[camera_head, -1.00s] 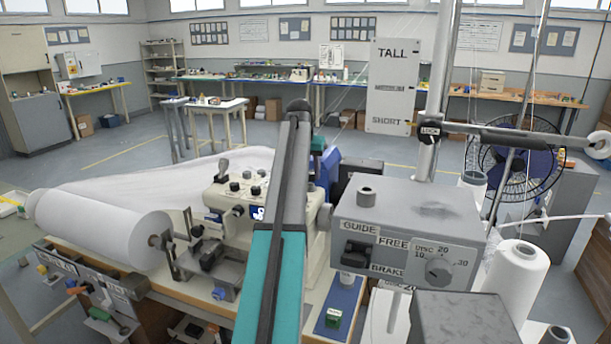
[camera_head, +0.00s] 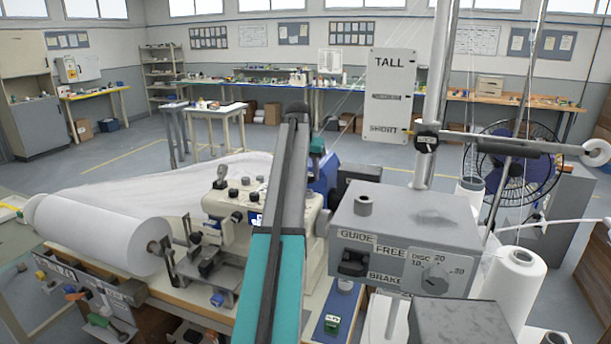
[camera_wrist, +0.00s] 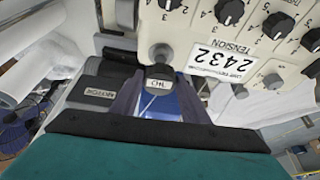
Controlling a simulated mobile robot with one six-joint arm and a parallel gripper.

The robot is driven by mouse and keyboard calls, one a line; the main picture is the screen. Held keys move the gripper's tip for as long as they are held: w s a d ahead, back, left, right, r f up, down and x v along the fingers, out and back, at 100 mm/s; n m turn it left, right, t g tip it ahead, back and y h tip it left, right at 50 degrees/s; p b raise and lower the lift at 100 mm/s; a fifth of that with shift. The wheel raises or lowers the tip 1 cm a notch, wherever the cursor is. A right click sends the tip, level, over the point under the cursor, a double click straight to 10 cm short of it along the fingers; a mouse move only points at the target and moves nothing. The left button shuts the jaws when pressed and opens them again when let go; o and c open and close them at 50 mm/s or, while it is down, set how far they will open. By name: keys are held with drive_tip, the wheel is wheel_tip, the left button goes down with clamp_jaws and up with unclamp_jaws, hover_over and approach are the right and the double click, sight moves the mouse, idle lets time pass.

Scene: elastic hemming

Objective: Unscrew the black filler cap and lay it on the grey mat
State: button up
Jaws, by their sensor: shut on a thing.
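In the wrist view a small dark cap (camera_wrist: 158,80) with a light label, upside down there and seeming to read OIL, sits between the two tapered fingers of my gripper (camera_wrist: 158,98). The gripper is shut on it. The cap is close against the cream sewing machine (camera_wrist: 165,25); I cannot tell whether it is still on its thread. In the head view the machine (camera_head: 235,205) stands behind my teal and grey arm, which hides the gripper and the cap. I cannot make out a grey mat in either view.
A grey box labelled GUIDE and FREE (camera_head: 398,235) stands close right of my arm. A blue mat (camera_head: 345,298) with a small green item lies near the table front. A white roll (camera_head: 95,230) is at the left, a white thread cone (camera_head: 520,285) at the right.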

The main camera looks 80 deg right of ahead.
sight(309, 173)
drive_tip(key=shift+s+r+p, duration=0.1)
drive_tip(key=shift+r+p, duration=0.8)
drive_tip(key=shift+r, duration=0.8)
